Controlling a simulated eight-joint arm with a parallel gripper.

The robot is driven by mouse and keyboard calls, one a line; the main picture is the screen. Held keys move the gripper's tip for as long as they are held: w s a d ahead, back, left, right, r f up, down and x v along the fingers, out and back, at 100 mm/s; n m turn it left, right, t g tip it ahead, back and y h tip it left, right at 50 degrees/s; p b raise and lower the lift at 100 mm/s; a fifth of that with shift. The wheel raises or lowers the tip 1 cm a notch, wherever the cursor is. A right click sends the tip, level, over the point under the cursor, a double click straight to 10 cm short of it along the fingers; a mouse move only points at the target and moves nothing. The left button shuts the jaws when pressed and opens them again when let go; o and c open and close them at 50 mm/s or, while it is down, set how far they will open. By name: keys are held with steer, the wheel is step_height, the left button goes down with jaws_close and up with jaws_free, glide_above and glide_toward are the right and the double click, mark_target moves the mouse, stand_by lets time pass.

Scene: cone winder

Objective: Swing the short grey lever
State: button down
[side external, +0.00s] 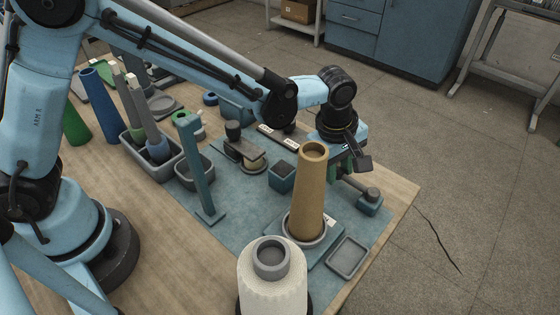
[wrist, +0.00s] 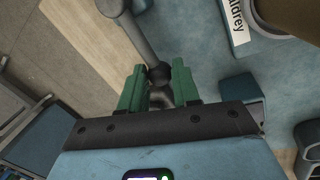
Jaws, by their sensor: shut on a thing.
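The short grey lever (wrist: 143,38) runs down from the top of the wrist view, and its dark knobbed end lies between the green fingers of my gripper (wrist: 158,86). My gripper is shut on that end. In the side external view the lever (side external: 355,184) reaches from a pivot on a small blue block (side external: 370,207) at the mat's far right edge. My gripper (side external: 340,170) is low beside it, partly hidden behind the tan cone.
A tall tan cone (side external: 311,185) stands close in front of my gripper. A white yarn cone (side external: 272,285) is nearer the camera. A grey tray (side external: 347,257) lies at the right. A teal post (side external: 197,165) and a grey bin (side external: 160,168) stand left.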

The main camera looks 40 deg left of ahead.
steer(key=shift+s+d+n, duration=0.15)
steer(key=shift+s+n, duration=0.65)
steer(key=shift+n, duration=0.4)
steer(key=shift+s, duration=0.1)
steer(key=c, duration=0.8)
jaws_free()
step_height(320, 180, up, 12)
steer(key=s, duration=0.2)
steer(key=shift+s, duration=0.1)
steer(key=s+a+m+t, duration=0.2)
steer(key=s+a+m, duration=0.2)
steer(key=a+m, duration=0.4)
steer(key=s+a+m+t, duration=0.3)
steer(key=s+a+m, duration=0.2)
steer(key=a, duration=0.9)
steer(key=f+m, duration=0.1)
steer(key=m, duration=0.2)
steer(key=shift+y, duration=0.4)
